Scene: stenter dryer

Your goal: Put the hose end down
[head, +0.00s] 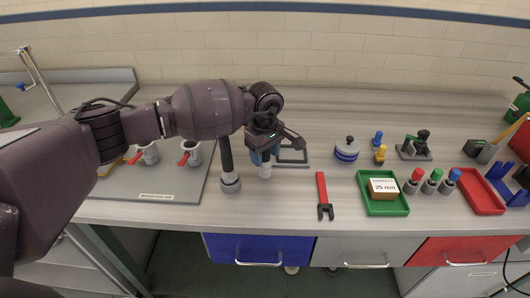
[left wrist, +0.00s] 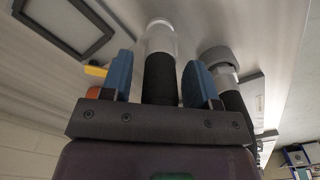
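The black hose with a pale, nearly clear end (left wrist: 160,38) hangs between the two blue fingers of my left gripper (left wrist: 161,80). In the left wrist view a narrow gap shows beside each finger, so the gripper looks open around the hose. In the head view my left gripper (head: 263,152) points down over the counter and the pale hose end (head: 265,170) shows below it, upright and at or very near the counter top. Whether it touches is hard to tell. My right gripper is out of view.
A second black hose with a grey end (head: 230,183) stands close on the left. A grey square frame (head: 293,155) lies behind the gripper. A red wrench-like tool (head: 322,195), a blue-white round pot (head: 347,150) and a green tray (head: 383,205) are to the right.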

